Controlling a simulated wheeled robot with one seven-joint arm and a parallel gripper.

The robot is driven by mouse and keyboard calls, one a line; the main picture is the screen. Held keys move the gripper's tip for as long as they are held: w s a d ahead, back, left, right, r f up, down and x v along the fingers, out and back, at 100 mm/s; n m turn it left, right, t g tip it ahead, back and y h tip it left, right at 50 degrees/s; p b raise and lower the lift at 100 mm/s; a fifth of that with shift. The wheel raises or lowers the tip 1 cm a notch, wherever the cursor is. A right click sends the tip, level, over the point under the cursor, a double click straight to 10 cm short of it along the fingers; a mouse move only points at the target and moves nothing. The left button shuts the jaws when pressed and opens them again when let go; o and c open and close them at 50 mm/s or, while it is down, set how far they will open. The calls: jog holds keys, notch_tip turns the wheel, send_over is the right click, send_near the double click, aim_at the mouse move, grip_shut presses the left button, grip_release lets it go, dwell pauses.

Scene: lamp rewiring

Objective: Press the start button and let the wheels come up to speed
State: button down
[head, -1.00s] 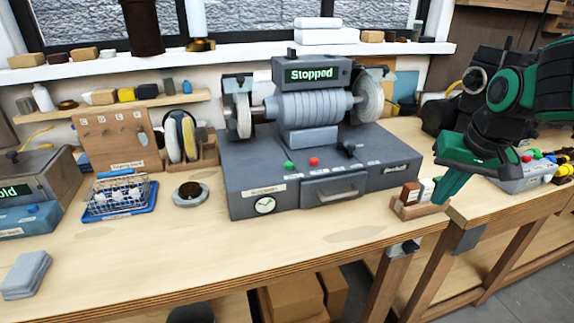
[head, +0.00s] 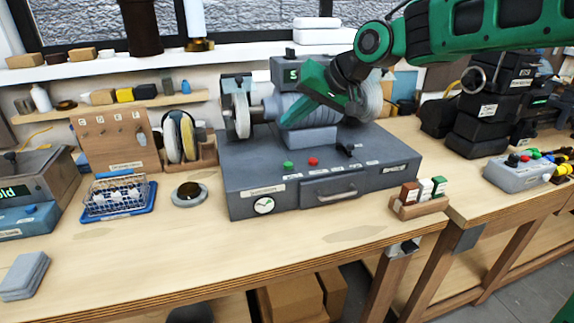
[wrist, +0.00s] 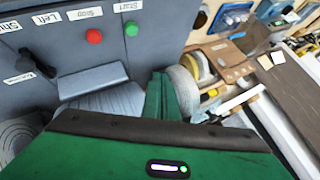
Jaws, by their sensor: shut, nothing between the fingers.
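The grey grinder (head: 240,192) stands on the bench with its green start button (head: 288,166) and red stop button (head: 313,161) on the front ledge. In the wrist view the green button (wrist: 131,28) is labelled Start and the red one (wrist: 93,36) Stop. The left wheel (head: 236,112) is in clear view; the right wheel (head: 370,98) is partly behind my arm. The display (head: 291,74) shows only a first letter S; the rest is hidden. My gripper (head: 286,122) is shut and empty, in front of the motor housing, above the buttons.
A lever knob (head: 349,149) rises from the ledge right of the red button. A small block rack (head: 420,206) stands at the right front. A round dish (head: 189,194) and a blue tray with a wire basket (head: 117,212) are at left.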

jog(key=shift+f, duration=0.1)
jog(key=shift+d+f, duration=0.1)
jog(key=shift+f, duration=4.2)
jog(key=shift+f, duration=0.2)
jog(key=shift+f, duration=0.2)
jog(key=shift+f, duration=0.45)
jog(key=shift+r, duration=0.9)
jog(key=shift+r, duration=2.5)
